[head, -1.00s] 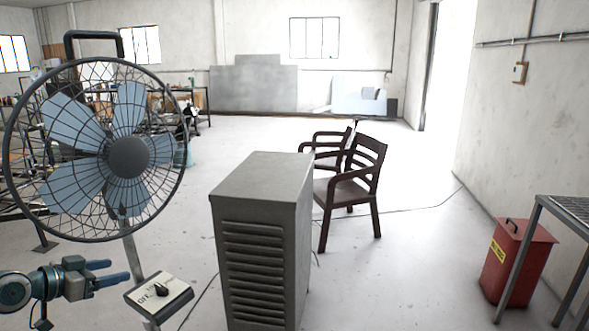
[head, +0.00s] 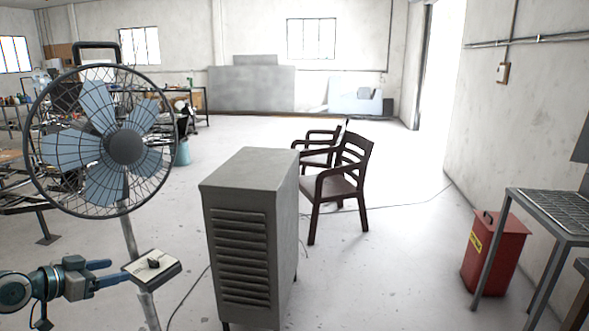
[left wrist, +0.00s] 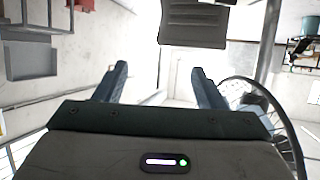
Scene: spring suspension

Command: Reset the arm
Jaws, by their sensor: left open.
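My left gripper (head: 115,272) is at the lower left of the head view, with its blue fingers apart and pointing right. Its fingertips appear close to the control box (head: 152,266) of the fan; I cannot tell if they touch. In the left wrist view, the two fingers (left wrist: 158,85) are spread with nothing between them. The blue-bladed fan (head: 124,147) stands behind and above the gripper on a thin pole. My right gripper is not in view.
A grey louvred cabinet (head: 240,255) stands right of the fan. Dark wooden chairs (head: 340,185) are behind it. A red bin (head: 494,255) and a metal table (head: 565,212) stand at the right. Open floor lies between the chairs and bin. A cable runs along the floor.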

